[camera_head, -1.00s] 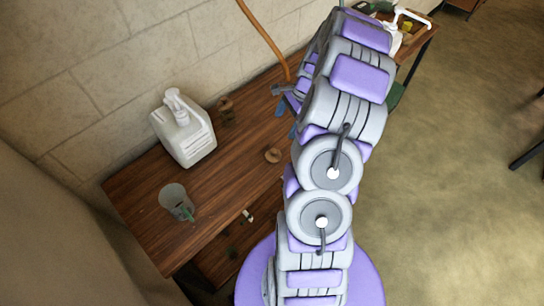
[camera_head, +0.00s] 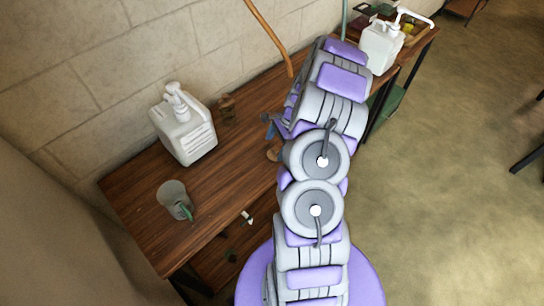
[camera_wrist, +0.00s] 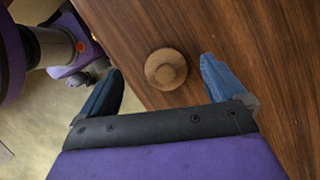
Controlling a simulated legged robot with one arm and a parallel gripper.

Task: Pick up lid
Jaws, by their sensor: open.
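The lid (camera_wrist: 166,69) is a small round brown wooden disc with a raised centre. It lies on the wooden table (camera_wrist: 250,40) near its edge. In the head view the lid (camera_head: 272,154) is partly hidden by my gripper (camera_head: 271,128). In the wrist view my gripper (camera_wrist: 160,88) is open, with one blue fingertip on each side of the lid and nothing between them touching it. The lid sits a little beyond the fingertips, closer to the right one. The height of the gripper above the table is hard to tell.
A white pump bottle (camera_head: 183,124), a small brown jar (camera_head: 226,108) and a clear cup (camera_head: 174,199) with something green stand on the table. Another white pump bottle (camera_head: 381,46) stands further back. A brown curved pole (camera_head: 268,35) rises by the stone wall (camera_head: 90,60).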

